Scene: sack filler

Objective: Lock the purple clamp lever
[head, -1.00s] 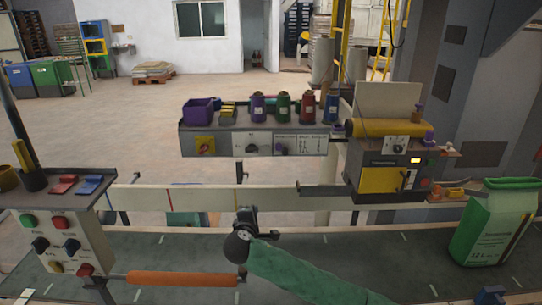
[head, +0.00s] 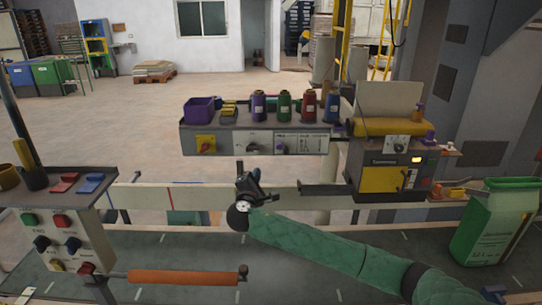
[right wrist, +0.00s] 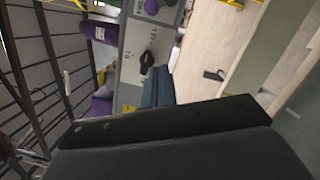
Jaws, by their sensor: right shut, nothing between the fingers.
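One is a small purple knob (head: 280,148) on the front panel of the spool shelf. It also shows at the top edge of the right wrist view (right wrist: 151,6). My left gripper is out of view.
The shelf (head: 219,140) carries a purple bin (head: 199,110) and several spools. A pale rail (head: 205,196) runs behind my gripper. A green-white sack (head: 493,225) stands right; a control box (head: 62,240) stands left.

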